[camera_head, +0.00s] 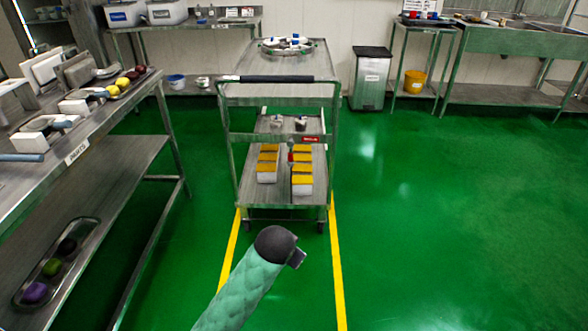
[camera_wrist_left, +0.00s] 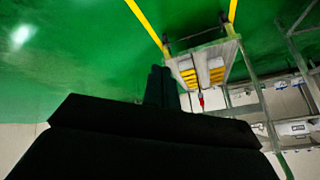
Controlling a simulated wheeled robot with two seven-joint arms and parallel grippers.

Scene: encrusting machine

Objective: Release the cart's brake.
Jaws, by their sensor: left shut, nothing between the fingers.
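The metal cart (camera_head: 275,92) stands upright on the green floor ahead of me, with a dark push handle facing me. A red piece with small lettering (camera_head: 312,139) sits on its right crossbar, and a small red part (camera_head: 291,157) shows below it; I cannot tell which is the brake. The wrist view shows the cart upside down, with a red part (camera_wrist_left: 201,101). My left arm reaches in from the bottom in the head view. My left gripper (camera_wrist_left: 160,84) is shut and empty, apart from the cart. My right gripper is out of view.
Yellow-topped white blocks (camera_head: 268,165) lie on the cart's lower shelf, and a round tray (camera_head: 286,47) is on top. Yellow floor lines (camera_head: 337,260) flank the cart. A steel table (camera_head: 120,110) stands left, a bin (camera_head: 370,78) behind right. The right floor is clear.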

